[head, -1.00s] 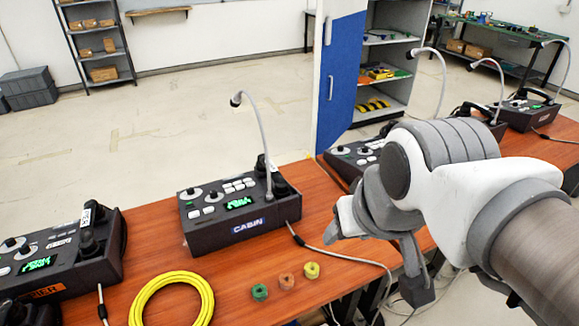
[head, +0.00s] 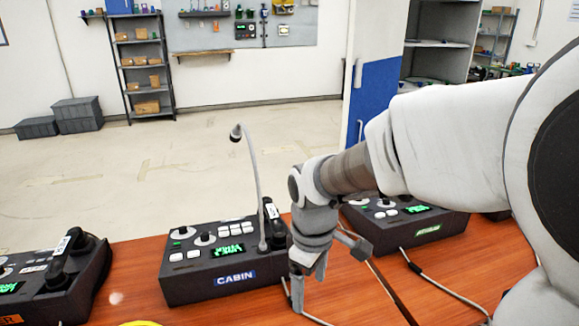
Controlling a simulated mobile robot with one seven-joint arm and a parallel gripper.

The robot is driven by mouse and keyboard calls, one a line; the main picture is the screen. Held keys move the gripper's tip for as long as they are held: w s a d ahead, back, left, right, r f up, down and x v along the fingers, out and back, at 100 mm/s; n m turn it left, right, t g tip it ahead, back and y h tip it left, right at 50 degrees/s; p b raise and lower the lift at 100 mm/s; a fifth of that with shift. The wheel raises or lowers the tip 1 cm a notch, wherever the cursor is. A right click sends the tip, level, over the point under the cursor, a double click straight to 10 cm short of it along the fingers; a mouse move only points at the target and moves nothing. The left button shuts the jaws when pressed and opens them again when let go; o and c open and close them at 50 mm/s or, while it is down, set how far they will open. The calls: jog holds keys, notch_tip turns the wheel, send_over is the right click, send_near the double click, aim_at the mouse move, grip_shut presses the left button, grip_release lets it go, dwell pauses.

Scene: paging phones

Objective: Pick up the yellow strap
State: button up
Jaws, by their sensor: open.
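My gripper (head: 322,268) points down over the orange-brown wooden table (head: 235,305), just right of the CABIN phone console. It is open and I see nothing between its fingers. Only a thin sliver of a yellow thing (head: 140,323) shows at the bottom edge of the head view, left of my gripper and nearer to me. It looks like the rim of the yellow coil from the earlier frame. The small green, brown and yellow pieces seen on the table earlier are out of view, so I cannot tell which yellow thing is the strap.
The CABIN console (head: 235,279) with a gooseneck microphone (head: 251,175) stands close left of my gripper. Another console (head: 58,280) is at the left and one (head: 425,228) at the right. Cables lie on the table. A blue door (head: 372,105) stands behind.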

jog(key=shift+n+g, duration=0.3)
jog(key=shift+n, duration=0.3)
jog(key=f+b, duration=0.1)
jog(key=f, duration=0.3)
jog(key=a+f+b, duration=0.1)
jog(key=f, duration=0.4)
jog(key=f+b, duration=0.1)
jog(key=f, duration=0.4)
jog(key=shift+w+a+f, duration=0.1)
jog(key=shift+w+a, duration=0.1)
jog(key=shift+w, duration=0.1)
jog(key=shift+w+d+f+b, duration=0.1)
jog(key=shift+f+b, duration=0.5)
jog(key=shift+f, duration=0.9)
jog(key=shift+w+d+f+b, duration=0.1)
jog(key=shift+f+b, duration=0.5)
jog(key=shift+f, duration=0.9)
jog(key=shift+r, duration=0.1)
grip_shut()
